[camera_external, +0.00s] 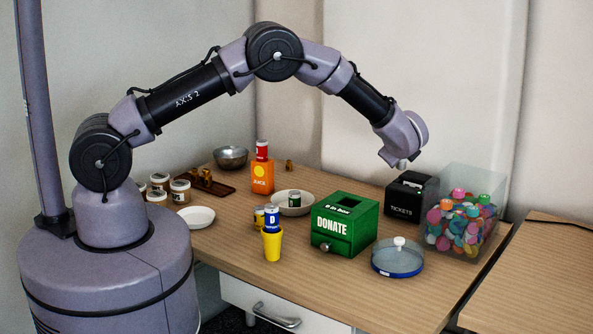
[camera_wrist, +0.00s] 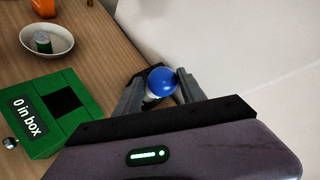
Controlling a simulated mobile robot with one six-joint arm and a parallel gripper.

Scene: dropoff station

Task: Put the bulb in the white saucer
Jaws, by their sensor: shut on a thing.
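My gripper (camera_wrist: 152,92) is shut on a bulb with a round blue globe (camera_wrist: 162,80) and a white base. In the external view my gripper (camera_external: 401,162) hangs above the right part of the table, near the black tickets box; the bulb is hard to make out there. An empty, shallow white saucer (camera_external: 196,217) lies at the left of the table, near my base and far from my gripper. A deeper white bowl (camera_external: 281,209) stands mid-table with a green-labelled can (camera_external: 294,198) in it; the bowl also shows in the wrist view (camera_wrist: 30,47).
Between gripper and saucer stand a green donate box (camera_external: 345,232), a yellow cup (camera_external: 272,246) with a blue battery-like can, and an orange juice carton (camera_external: 262,176) topped by a red can. A tickets box (camera_external: 411,197), clear bin (camera_external: 466,220) and lidded glass dish (camera_external: 398,262) are right.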

